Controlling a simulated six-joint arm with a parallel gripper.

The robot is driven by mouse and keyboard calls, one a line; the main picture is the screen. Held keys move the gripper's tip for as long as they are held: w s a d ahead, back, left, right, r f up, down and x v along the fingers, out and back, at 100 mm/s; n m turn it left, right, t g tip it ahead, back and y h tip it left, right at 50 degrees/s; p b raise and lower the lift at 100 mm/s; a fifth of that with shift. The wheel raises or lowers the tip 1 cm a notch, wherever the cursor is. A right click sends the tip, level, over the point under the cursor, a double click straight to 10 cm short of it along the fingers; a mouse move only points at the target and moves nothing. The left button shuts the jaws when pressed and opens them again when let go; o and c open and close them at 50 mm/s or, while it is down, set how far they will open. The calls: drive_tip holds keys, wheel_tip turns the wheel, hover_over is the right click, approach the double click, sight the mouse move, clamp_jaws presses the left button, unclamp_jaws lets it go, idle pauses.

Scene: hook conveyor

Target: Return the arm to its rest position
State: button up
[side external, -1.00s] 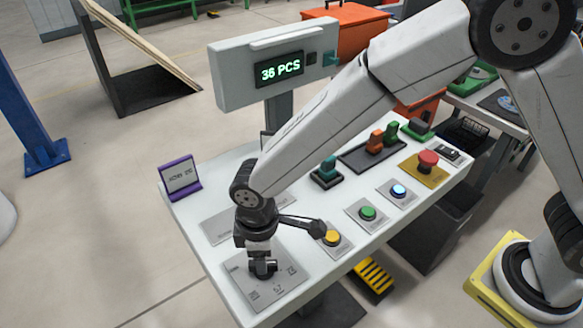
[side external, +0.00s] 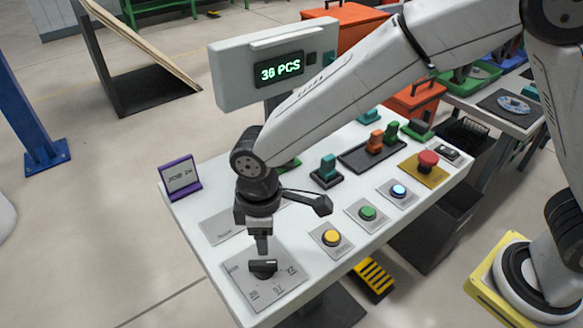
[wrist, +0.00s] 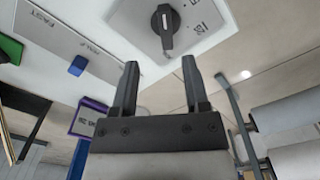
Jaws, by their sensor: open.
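My gripper (side external: 262,243) hangs above the near left corner of the white control table (side external: 222,275). It is just above a black rotary knob (side external: 264,267) on a grey marked plate (side external: 270,292), and looks apart from it. In the wrist view both fingers of my gripper (wrist: 161,85) are spread with nothing between them. The knob (wrist: 166,28) shows there beyond the fingertips, its pointer toward the fingers.
The table carries yellow (side external: 331,237), green (side external: 368,213) and blue-white (side external: 398,191) buttons and a red mushroom button (side external: 428,159). A display reading "36 PCS" (side external: 279,68) stands behind my arm. A purple-framed sign (side external: 180,177) stands at the left edge.

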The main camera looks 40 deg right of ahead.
drive_tip(key=s+d+m+t, duration=0.1)
drive_tip(key=s+d+m, duration=0.2)
drive_tip(key=d, duration=1.1)
drive_tip(key=s+d+r+m+t, duration=0.1)
drive_tip(key=s+d+m, duration=0.2)
drive_tip(key=d+m, duration=0.4)
drive_tip(key=d, duration=0.7)
drive_tip(key=shift+s+r+m+t, duration=0.2)
drive_tip(key=shift+m+t, duration=0.1)
drive_tip(key=shift+m, duration=0.1)
